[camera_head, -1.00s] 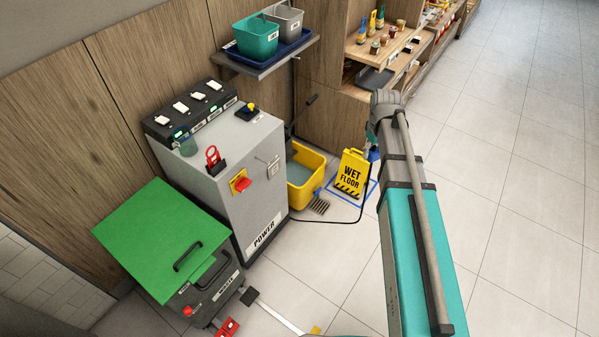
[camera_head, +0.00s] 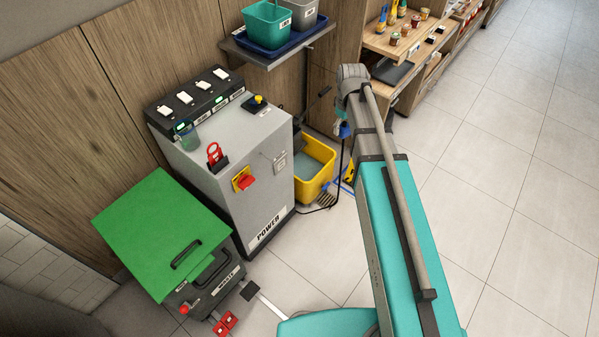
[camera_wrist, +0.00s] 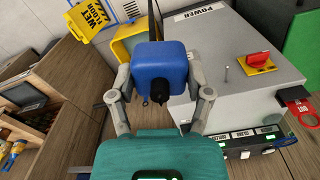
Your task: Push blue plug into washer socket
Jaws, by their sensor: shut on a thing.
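The blue plug (camera_wrist: 160,68) is a rounded blue block with a dark knob on its near face. In the wrist view my gripper (camera_wrist: 160,94) is shut on it, one finger at each side. In the head view the blue plug (camera_head: 344,130) shows small below my gripper (camera_head: 342,116), held above the floor right of the grey POWER cabinet (camera_head: 262,205). A black cord hangs from it to the floor. A small grey fitting (camera_head: 280,161) is on the cabinet's face; I cannot tell whether it is the washer socket.
A yellow bucket (camera_head: 314,180) stands between the cabinet and my arm. The yellow WET FLOOR sign (camera_wrist: 93,18) stands near it. A shelf with tubs (camera_head: 268,24) overhangs behind. A red switch (camera_head: 244,181) juts from the cabinet. Tiled floor (camera_head: 500,190) at right is clear.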

